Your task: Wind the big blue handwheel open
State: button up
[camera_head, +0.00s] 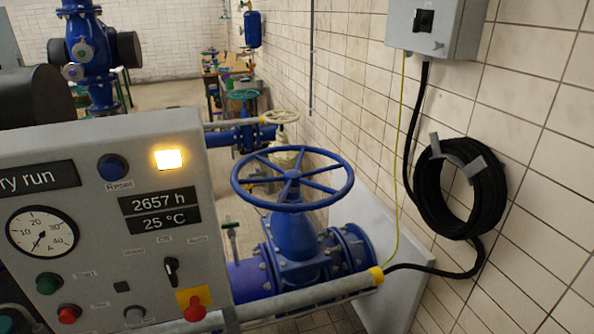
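The valve body sits in a blue flanged pipe (248,279) near the wall. My gripper is not in this view, so its place relative to the wheel cannot be seen.
A grey control panel (91,199) with a lit yellow lamp fills the left. A pale rail (300,298) with a yellow end runs before the valve. A coiled black hose (426,190) and grey box (440,20) hang on the tiled wall.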

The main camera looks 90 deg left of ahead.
aim_at(291, 178)
jog(key=u, duration=0.5)
jog(key=i, duration=0.1)
jog(key=u, duration=2.5)
